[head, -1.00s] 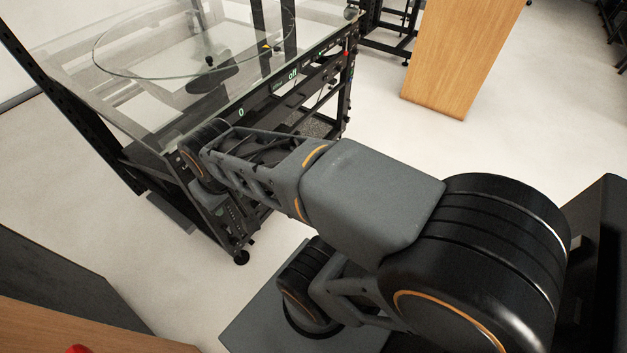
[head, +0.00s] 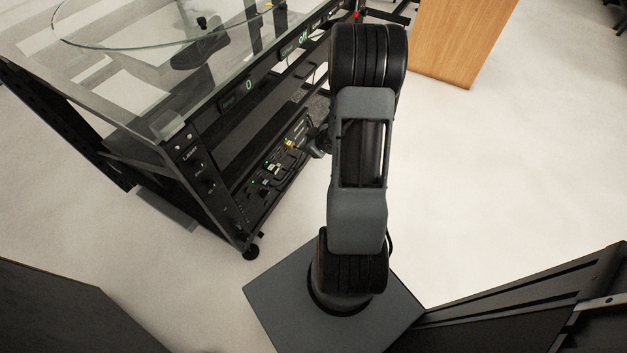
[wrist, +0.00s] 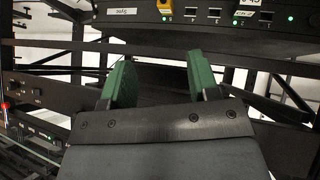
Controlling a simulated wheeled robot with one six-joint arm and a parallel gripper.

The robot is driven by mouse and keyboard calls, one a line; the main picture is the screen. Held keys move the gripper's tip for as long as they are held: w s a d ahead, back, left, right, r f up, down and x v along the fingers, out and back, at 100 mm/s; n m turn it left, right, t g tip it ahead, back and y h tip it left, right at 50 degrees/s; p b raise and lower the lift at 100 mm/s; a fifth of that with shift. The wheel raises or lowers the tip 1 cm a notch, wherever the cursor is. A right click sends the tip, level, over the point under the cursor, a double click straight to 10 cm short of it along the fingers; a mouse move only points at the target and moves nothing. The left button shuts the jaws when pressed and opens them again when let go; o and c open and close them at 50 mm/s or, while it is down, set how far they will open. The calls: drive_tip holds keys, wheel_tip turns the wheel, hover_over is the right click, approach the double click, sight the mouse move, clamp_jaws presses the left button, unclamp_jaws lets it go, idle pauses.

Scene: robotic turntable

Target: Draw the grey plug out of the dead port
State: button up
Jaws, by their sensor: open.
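My gripper (wrist: 160,83) is open and empty in the wrist view, its two green finger pads apart. The panel with the ports (wrist: 130,22) runs across the top of that view, seen upside down, a short way beyond the fingers. Its top part is cut off by the picture edge. A yellow plug (wrist: 166,5) sits in it. I cannot pick out the grey plug or the dead port there for sure. In the head view the port panel (head: 262,197) is low in the rack, with small plugs and green lights. My gripper (head: 301,146) is beside its right part, near the yellow plug (head: 289,143).
The glass-topped turntable rack (head: 150,115) stands at the left, with displays (head: 240,92) along its front edge. Dark frame bars (wrist: 80,40) cross behind the fingers. A wooden block (head: 460,40) stands at the back right.

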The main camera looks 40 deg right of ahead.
sight(282, 167)
drive_tip(key=s+a+f+t+y+b, duration=0.3)
drive_tip(key=s+f+y, duration=0.2)
drive_tip(key=f, duration=0.5)
drive_tip(key=b+x, duration=0.4)
drive_tip(key=x, duration=0.9)
drive_tip(key=shift+w+a+f, duration=0.1)
drive_tip(key=shift+w, duration=0.25)
drive_tip(key=shift+c, duration=0.4)
drive_tip(key=c, duration=0.9)
drive_tip(key=shift+s+d+p, duration=0.1)
drive_tip(key=shift+s+d, duration=0.2)
drive_tip(key=shift+s, duration=0.35)
drive_tip(key=shift+s+d+p, duration=0.1)
drive_tip(key=shift+s+d, duration=0.2)
drive_tip(key=shift+s, duration=0.3)
drive_tip(key=shift+s+d+p, duration=0.1)
drive_tip(key=shift+s+d, duration=0.15)
drive_tip(key=shift+s, duration=0.4)
